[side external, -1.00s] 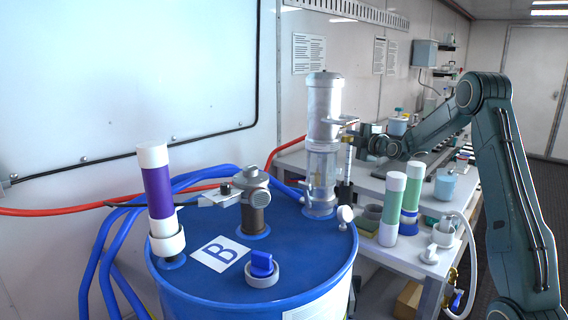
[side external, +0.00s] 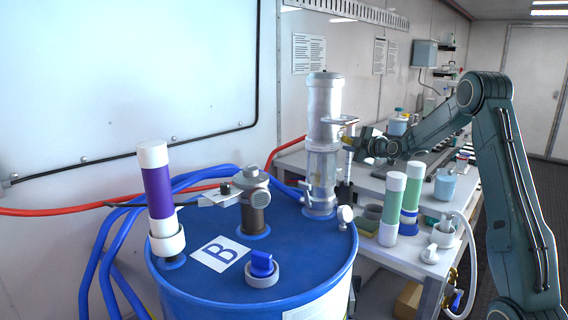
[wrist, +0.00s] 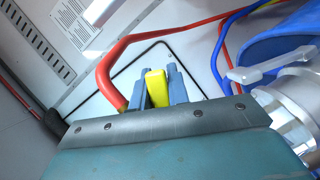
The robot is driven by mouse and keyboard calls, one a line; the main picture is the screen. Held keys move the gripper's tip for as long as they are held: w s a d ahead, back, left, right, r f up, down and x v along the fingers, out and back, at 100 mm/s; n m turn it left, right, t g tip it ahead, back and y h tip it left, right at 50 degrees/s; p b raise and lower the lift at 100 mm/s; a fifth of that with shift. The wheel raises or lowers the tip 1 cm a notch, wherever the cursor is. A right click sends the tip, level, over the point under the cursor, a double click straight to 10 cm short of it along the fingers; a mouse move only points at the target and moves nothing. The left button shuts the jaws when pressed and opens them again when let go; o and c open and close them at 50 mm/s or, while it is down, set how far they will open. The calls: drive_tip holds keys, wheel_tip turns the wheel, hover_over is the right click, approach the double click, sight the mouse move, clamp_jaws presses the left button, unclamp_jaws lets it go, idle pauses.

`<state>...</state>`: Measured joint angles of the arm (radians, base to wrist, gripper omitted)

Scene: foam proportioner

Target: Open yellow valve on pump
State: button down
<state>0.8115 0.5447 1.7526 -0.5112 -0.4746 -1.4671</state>
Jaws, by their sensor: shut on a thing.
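The pump (side external: 323,175) is a tall clear and silvery cylinder standing on top of the blue drum (side external: 300,262). My gripper (side external: 358,143) is at the pump's right side, at the height of its upper fittings. In the wrist view, the yellow valve handle (wrist: 157,90) stands between the two blue-grey fingers of my gripper (wrist: 158,74), which are shut on it. The red hose (wrist: 108,76) rises just left of the fingers. The valve body is hidden behind my gripper. In the side view the handle is too small and covered to read its angle.
A purple tube (side external: 158,190) and a second fitting (side external: 254,205) stand on the drum to the left. Blue hoses (side external: 105,240) lie behind the drum.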

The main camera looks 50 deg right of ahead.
drive_tip(key=shift+a+f+m+g+y, duration=0.2)
drive_tip(key=shift+a+f+m+y, duration=0.2)
drive_tip(key=shift+m, duration=0.35)
drive_tip(key=shift+a+f+m+g+y, duration=0.25)
drive_tip(key=shift+f+m, duration=0.25)
drive_tip(key=shift+m, duration=0.25)
drive_tip(key=c, duration=1.6)
unclamp_jaws()
drive_tip(key=v, duration=1.4)
drive_tip(key=shift+f, duration=0.1)
